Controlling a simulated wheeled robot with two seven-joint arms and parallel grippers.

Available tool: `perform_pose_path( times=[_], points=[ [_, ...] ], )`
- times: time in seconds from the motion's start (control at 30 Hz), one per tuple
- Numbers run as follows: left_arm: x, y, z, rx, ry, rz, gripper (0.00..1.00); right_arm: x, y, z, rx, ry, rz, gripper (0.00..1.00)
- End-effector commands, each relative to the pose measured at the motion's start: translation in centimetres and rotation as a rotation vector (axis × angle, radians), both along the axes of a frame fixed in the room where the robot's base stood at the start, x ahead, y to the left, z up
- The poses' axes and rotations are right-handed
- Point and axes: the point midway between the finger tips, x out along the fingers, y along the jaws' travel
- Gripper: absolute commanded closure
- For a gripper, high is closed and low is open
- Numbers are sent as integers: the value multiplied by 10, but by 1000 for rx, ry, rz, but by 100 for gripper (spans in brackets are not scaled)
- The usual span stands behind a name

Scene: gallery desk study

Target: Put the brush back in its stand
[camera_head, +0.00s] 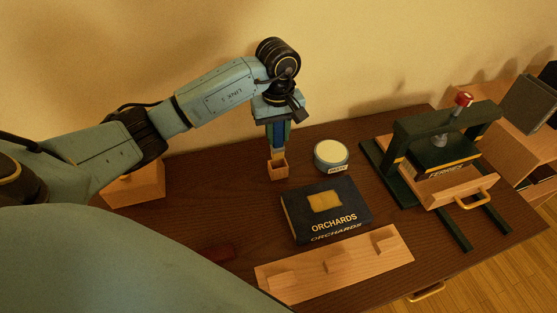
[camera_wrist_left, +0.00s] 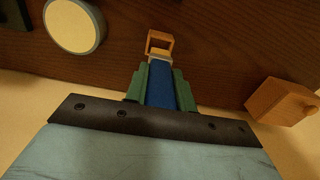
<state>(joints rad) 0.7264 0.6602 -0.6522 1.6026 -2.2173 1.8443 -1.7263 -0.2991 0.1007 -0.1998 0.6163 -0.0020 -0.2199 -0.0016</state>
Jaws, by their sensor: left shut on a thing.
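My left gripper (camera_head: 279,143) points down near the back of the desk and is shut on the brush (camera_wrist_left: 162,86). The blue part of the brush shows between the green fingers, with a pale part beyond them. The stand (camera_head: 278,171) is a small, open-topped wooden box directly below the gripper. It also shows in the left wrist view (camera_wrist_left: 152,41), just beyond the brush's end. The brush's lower end meets the stand's opening in the picture. I cannot tell how far inside it is. My right gripper is not in view.
A round pale-topped tin (camera_head: 331,153) stands right of the stand. A dark ORCHARDS box (camera_head: 301,230) lies in front, before a wooden rack (camera_head: 310,275). A green press (camera_head: 400,140) stands at right. A wooden block (camera_head: 140,185) is at left.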

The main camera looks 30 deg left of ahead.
Motion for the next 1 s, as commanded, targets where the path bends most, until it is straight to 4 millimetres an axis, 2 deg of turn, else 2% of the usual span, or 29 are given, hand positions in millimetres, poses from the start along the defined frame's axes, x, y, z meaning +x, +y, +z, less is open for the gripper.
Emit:
perform_pose_path(
  times=[0.1, 0.27, 0.5, 0.93, 0.97, 1.0],
  points=[
    [0, -1, -19, -2, 1, -2, 98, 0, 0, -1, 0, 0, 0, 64],
    [0, -1, -30, -1, -1, -4, 98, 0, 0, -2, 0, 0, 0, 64],
    [-1, -1, -62, -2, 1, -4, 98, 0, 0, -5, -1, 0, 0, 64],
    [0, 0, -68, 1, -2, -6, 98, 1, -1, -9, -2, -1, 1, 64],
    [0, 0, -67, 1, -2, -6, 71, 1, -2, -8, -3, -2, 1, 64],
    [0, 0, -67, 0, -1, -6, 66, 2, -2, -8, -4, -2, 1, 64]
  ],
)
